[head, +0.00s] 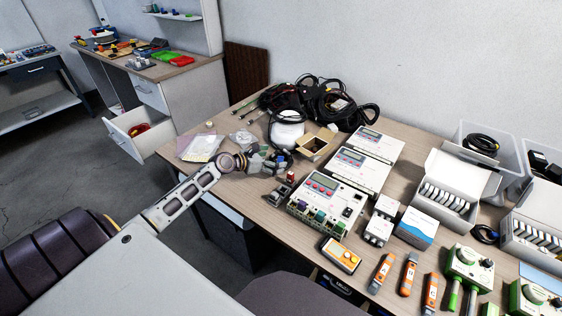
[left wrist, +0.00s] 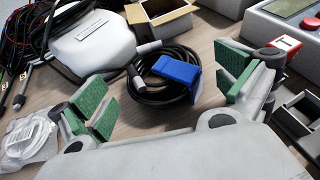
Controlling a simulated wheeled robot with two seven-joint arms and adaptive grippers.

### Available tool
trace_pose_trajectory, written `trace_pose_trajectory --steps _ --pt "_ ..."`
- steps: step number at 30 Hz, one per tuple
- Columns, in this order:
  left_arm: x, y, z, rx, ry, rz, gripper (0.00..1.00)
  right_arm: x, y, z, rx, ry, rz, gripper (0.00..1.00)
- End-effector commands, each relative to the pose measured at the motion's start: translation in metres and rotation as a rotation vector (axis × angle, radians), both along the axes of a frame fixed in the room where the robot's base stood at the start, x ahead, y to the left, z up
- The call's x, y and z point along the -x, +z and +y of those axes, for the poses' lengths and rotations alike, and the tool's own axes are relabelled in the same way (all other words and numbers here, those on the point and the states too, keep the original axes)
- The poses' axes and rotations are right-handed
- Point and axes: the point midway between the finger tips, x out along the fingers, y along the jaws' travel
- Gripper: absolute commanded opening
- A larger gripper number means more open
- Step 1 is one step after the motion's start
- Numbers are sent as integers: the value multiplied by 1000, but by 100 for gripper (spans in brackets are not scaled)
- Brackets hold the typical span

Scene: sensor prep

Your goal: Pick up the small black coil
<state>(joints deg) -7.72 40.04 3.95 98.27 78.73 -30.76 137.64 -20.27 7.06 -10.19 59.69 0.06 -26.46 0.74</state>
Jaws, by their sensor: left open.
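In the head view the coil (head: 284,156) is partly hidden by my left gripper (head: 262,163). My left gripper (left wrist: 165,95) is open with its green pads wide apart and nothing between them. The coil looks apart from both pads. My right gripper does not show. Another small black coil (head: 485,234) lies at the right, beside the white boxes.
A white pouch-like object (left wrist: 92,42), an open cardboard box (left wrist: 160,18) and larger black cables (head: 335,105) crowd the space behind the coil. A clear bag (left wrist: 28,138) lies left. White instruments (head: 325,198) and a small dark device (head: 281,193) stand right.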

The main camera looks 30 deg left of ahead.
Motion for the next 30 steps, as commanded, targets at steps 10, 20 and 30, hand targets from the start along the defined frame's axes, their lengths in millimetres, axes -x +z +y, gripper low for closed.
trace_pose_trajectory --steps 10,20,30 --pt "-20 -7 -5 -1 1 -1 100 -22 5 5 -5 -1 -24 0" --pt "-39 -14 -12 0 1 -2 100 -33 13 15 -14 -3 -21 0" --pt "-44 -16 -15 0 1 0 100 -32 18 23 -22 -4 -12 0"
